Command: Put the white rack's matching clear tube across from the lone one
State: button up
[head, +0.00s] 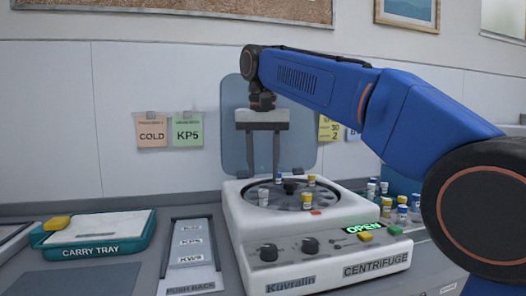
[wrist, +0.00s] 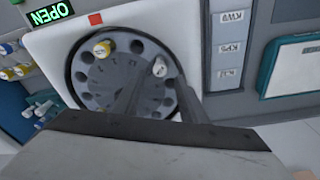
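The centrifuge (head: 320,262) stands with its lid (head: 233,130) raised and its display reading OPEN. I cannot make out a white rack for certain.
Several blue-, white- and yellow-capped tubes (head: 402,214) stand right of the centrifuge, by a blue holder (wrist: 15,112).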

jog(key=r, duration=0.4)
jog(key=shift+s+r, duration=0.3)
jog(key=shift+r, duration=0.05)
jog(key=shift+d, duration=0.1)
